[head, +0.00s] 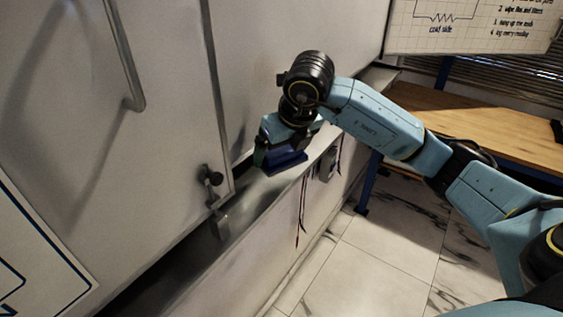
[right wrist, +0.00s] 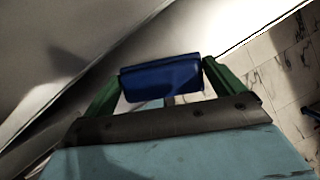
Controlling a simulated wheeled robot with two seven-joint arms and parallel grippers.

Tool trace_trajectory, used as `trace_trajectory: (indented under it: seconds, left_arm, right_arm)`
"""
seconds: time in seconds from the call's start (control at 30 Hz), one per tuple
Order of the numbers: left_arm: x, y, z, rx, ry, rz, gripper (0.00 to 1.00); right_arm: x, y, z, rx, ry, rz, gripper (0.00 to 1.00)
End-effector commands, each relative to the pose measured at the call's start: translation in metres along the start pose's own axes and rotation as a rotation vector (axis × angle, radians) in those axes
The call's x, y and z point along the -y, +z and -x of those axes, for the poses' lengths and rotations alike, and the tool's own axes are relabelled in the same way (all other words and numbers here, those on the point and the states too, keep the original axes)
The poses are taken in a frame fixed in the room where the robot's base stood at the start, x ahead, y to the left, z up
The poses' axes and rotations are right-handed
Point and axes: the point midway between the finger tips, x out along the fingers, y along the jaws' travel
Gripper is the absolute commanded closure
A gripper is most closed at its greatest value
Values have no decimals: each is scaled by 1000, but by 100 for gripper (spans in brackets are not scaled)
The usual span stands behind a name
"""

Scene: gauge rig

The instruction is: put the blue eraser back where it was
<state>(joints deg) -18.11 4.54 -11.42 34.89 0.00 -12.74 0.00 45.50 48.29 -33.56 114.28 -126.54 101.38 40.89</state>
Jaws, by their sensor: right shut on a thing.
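The blue eraser (head: 287,162) is a dark blue block at the end of my right arm in the head view. My right gripper (head: 272,154) is shut on it, beside the pale upright panel and above a narrow grey ledge (head: 262,195). In the right wrist view the eraser (right wrist: 161,78) sits between the two green fingers of the gripper (right wrist: 160,84). I cannot tell whether the eraser touches the ledge. My left gripper is not in view.
A bent metal handle (head: 133,98) and a dark knob (head: 210,177) are on the panel at left. Straps and a small grey object (head: 327,165) hang from the ledge's outer side. A wooden table (head: 480,128) stands at right. The tiled floor (head: 385,250) is clear.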

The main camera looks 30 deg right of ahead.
Motion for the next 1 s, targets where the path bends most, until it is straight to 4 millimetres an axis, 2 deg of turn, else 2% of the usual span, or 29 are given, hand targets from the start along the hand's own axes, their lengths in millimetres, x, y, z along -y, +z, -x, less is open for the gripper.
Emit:
trace_trajectory:
  seconds: [0.17,0.3,0.37,0.5,0.53,0.57,0.83,1.0]
  left_arm:
    - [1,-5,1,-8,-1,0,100]
    - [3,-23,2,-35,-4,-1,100]
    - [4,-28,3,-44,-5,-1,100]
    - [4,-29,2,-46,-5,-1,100]
    - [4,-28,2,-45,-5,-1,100]
    - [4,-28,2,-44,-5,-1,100]
    - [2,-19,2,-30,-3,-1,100]
    - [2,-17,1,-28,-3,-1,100]
  right_arm:
    - [0,-7,-15,-3,0,-1,24]
    - [0,-15,-34,-2,1,-2,24]
    - [0,-15,-36,0,1,-2,24]
    - [0,-15,-36,1,1,-1,24]
    - [0,-15,-37,0,1,-1,5]
    - [0,-15,-37,0,2,-1,1]
    - [0,-15,-34,1,2,-1,0]
    - [0,-14,-14,5,2,0,0]
